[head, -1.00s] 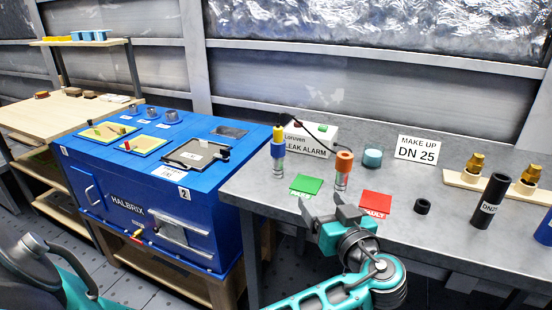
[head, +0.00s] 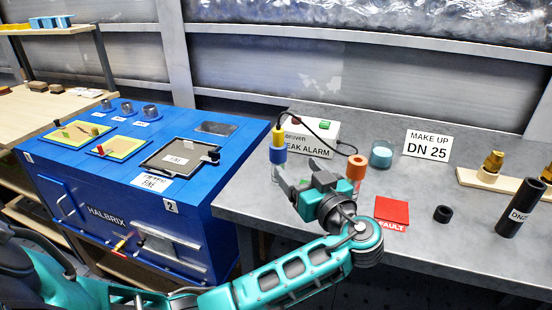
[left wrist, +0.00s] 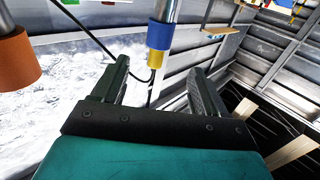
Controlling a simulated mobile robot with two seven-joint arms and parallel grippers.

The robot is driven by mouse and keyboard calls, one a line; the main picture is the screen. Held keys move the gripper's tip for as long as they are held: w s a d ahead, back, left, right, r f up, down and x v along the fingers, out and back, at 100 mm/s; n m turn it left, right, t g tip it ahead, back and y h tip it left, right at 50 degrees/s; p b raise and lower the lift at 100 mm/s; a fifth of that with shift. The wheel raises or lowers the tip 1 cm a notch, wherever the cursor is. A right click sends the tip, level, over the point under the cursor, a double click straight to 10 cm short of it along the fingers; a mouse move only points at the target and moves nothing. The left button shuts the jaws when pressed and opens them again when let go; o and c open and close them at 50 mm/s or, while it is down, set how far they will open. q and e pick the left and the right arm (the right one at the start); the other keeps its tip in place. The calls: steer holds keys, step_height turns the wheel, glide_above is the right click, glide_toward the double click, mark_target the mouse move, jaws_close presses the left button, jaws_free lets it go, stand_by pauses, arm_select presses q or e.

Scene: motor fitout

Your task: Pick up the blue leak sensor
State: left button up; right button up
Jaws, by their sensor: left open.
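The blue leak sensor (head: 278,156) stands upright on the grey bench, with a yellow top, a blue band and a clear lower part. A black cable runs from its top. In the left wrist view the blue band (left wrist: 160,36) appears between and beyond the finger ends. My left gripper (head: 298,175) is open and empty, just in front and to the right of the sensor, its fingers pointing towards it. The fingers (left wrist: 158,72) do not visibly touch it. The sensor's lower end is partly hidden by a finger. My right gripper is not in view.
The white leak alarm box (head: 318,138) is behind. A red fault card (head: 392,211), black ring (head: 443,214) and teal-lidded jar (head: 381,154) lie right. The blue machine (head: 100,190) is left.

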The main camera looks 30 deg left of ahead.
mark_target(282, 150)
arm_select(q)
steer(key=p+x, duration=0.1)
steer(key=x, duration=0.9)
steer(key=shift+w+a, duration=0.15)
steer(key=shift+w, duration=0.05)
steer(key=shift+w+a, duration=0.2)
steer(key=shift+a, duration=0.1)
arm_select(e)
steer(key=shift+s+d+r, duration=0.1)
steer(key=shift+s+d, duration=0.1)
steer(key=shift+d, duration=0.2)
arm_select(q)
steer(key=c, duration=1.1)
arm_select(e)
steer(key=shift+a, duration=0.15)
arm_select(q)
steer(key=shift+r, duration=0.15)
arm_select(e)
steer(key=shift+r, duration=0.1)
